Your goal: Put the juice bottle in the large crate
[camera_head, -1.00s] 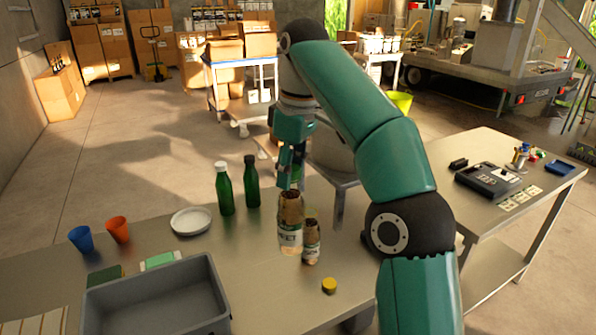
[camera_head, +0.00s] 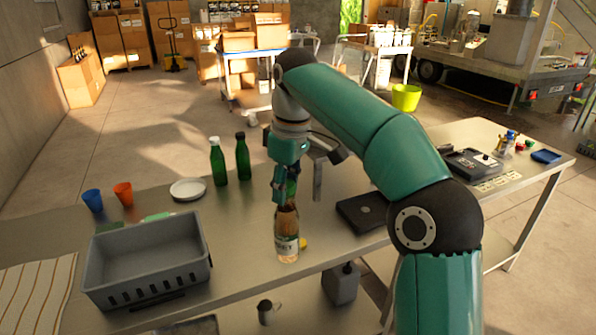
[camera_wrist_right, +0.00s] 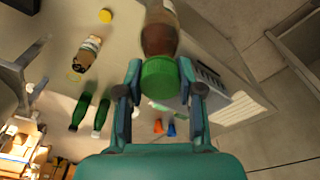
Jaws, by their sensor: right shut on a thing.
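My right gripper (camera_head: 284,190) is shut on the neck of the juice bottle (camera_head: 287,240), which has a green cap, amber-brown contents and a pale label. It hangs upright near the table's front edge, right of the crate. The right wrist view shows the bottle (camera_wrist_right: 161,28) with its green cap (camera_wrist_right: 160,78) between the fingers (camera_wrist_right: 160,92). The large grey crate (camera_head: 209,262) stands on the table at left; its visible inside looks empty. The crate's slotted side (camera_wrist_right: 208,76) shows partly in the wrist view. My left gripper is not in view.
Two green bottles (camera_head: 218,163), a white plate (camera_head: 188,189), and blue (camera_head: 92,200) and orange (camera_head: 123,193) cups stand behind the crate. A striped cloth (camera_head: 38,290) lies left. Another labelled bottle (camera_wrist_right: 88,54) and a yellow lid (camera_wrist_right: 106,15) show in the wrist view.

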